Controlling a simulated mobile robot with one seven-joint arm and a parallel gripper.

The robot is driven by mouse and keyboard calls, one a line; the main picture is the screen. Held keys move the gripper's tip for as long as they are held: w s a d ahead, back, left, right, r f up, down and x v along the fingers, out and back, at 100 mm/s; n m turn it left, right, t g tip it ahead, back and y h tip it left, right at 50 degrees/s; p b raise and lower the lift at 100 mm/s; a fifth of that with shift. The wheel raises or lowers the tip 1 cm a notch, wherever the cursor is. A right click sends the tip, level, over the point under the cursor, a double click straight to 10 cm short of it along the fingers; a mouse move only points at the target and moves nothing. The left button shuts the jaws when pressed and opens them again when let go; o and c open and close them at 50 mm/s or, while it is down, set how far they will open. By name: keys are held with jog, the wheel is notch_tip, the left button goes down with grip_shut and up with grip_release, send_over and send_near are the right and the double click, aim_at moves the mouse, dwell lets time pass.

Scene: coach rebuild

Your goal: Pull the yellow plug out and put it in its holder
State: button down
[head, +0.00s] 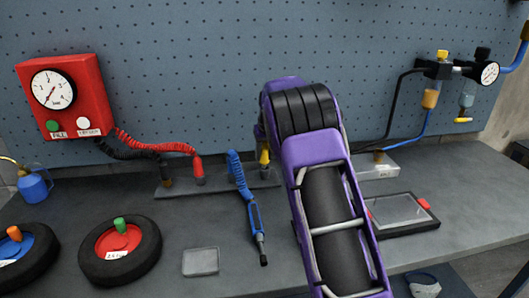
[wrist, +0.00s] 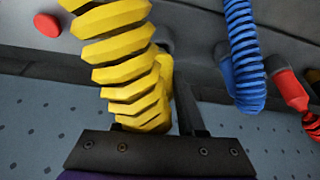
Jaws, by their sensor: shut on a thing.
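The yellow plug (head: 264,158) shows in the head view at the right end of a low grey rail (head: 220,190), partly hidden by my arm. I cannot tell whether it is seated in the rail or just above it. In the wrist view a thick yellow coiled hose (wrist: 125,50) covers most of the plug; a yellow piece (wrist: 164,75) shows behind it. My gripper (wrist: 170,85) is shut on the yellow plug. One dark finger shows beside the coil; the other is hidden. The holder cannot be picked out with certainty.
Black, red (head: 198,170) and blue (head: 238,168) coiled leads stand along the rail. A blue tool (head: 256,222) lies in front. A framed panel (head: 400,212) and pale block (head: 378,170) are on the right; wheels (head: 120,250) on the left. Pegboard rises behind.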

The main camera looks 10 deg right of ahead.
jog(key=shift+f+b, duration=0.6)
jog(key=shift+f, duration=0.6)
jog(key=shift+r, duration=0.1)
jog(key=shift+c, duration=2.1)
grip_release()
